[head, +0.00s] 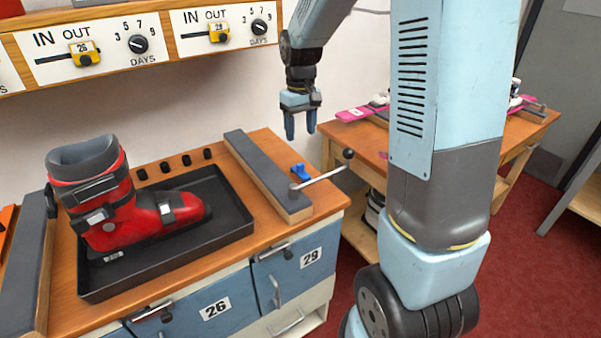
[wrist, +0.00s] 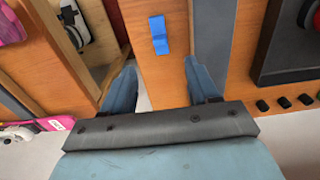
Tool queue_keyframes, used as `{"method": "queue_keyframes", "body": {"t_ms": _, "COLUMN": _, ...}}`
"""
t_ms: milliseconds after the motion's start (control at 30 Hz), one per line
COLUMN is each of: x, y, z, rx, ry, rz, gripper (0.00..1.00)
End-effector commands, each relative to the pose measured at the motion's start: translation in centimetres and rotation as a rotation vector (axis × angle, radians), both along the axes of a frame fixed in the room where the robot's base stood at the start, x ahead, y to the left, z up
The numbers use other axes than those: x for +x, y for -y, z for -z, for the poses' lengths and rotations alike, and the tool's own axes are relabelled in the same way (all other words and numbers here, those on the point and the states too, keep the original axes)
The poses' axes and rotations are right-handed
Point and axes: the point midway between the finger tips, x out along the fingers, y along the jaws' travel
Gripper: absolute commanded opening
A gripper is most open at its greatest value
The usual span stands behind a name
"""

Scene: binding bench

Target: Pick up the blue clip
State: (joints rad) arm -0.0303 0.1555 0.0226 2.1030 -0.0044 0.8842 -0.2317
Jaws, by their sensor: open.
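The small blue clip (head: 300,173) lies on the wooden bench top, just right of the long grey-topped bar, near the bench's right end. In the wrist view the clip (wrist: 158,35) lies on a strip of bare wood, beyond the fingertips and roughly centred between their lines. My gripper (head: 300,134) points down and hangs above the bench's back right part, apart from the clip. Its two blue fingers are spread with nothing between them; they also show in the wrist view (wrist: 160,66).
A red ski boot (head: 125,215) stands in a black tray (head: 240,228) left of the grey-topped bar (head: 265,172). A metal lever with a black knob (head: 348,154) sticks out near the clip. A second wooden table (head: 362,132) stands behind right, with a gap between.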

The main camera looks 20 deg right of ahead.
Motion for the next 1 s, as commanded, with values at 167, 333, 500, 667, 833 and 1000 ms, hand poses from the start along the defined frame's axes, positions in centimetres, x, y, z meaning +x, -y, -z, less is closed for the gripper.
{"method": "queue_keyframes", "body": {"t_ms": 167, "x": -0.1, "y": 0.1, "z": 3.1, "rx": 0.0, "ry": -0.004, "rz": 0.002, "gripper": 0.6}}
{"method": "queue_keyframes", "body": {"t_ms": 333, "x": -0.1, "y": 0.1, "z": 5.9, "rx": 0.0, "ry": -0.003, "rz": 0.002, "gripper": 0.6}}
{"method": "queue_keyframes", "body": {"t_ms": 500, "x": 0.0, "y": 0.1, "z": 7.4, "rx": 0.0, "ry": 0.0, "rz": 0.002, "gripper": 0.6}}
{"method": "queue_keyframes", "body": {"t_ms": 667, "x": 0.0, "y": 0.1, "z": 8.1, "rx": 0.0, "ry": -0.001, "rz": 0.002, "gripper": 0.6}}
{"method": "queue_keyframes", "body": {"t_ms": 833, "x": 0.2, "y": 0.1, "z": 10.4, "rx": -0.001, "ry": -0.002, "rz": 0.002, "gripper": 0.6}}
{"method": "queue_keyframes", "body": {"t_ms": 1000, "x": 0.3, "y": 0.1, "z": 12.3, "rx": 0.0, "ry": 0.0, "rz": 0.002, "gripper": 0.6}}
